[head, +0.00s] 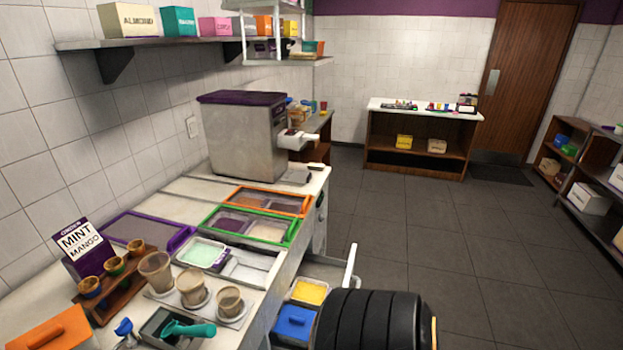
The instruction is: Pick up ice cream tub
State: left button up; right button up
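A tub of pale mint-green ice cream (203,252) sits in the counter's wells, left of an empty-looking well. A tub with yellow contents (309,291) sits lower down in an open drawer beside the counter. A tub with a blue lid (294,322) is in front of it in the same drawer. I cannot tell which of these tubs the task means. Neither of my grippers shows in the head view. A large black ribbed shape at the bottom hides part of the drawer area.
A teal scoop (188,329) rests in a dark holder at the counter's front. Several cups, cones on a wooden stand (104,290) and a mint-mango sign (84,247) stand nearby. A grey machine (241,140) stands behind. The floor (440,235) at right is clear.

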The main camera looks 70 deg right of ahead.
aim_at(309, 294)
jog(key=z, duration=2.2)
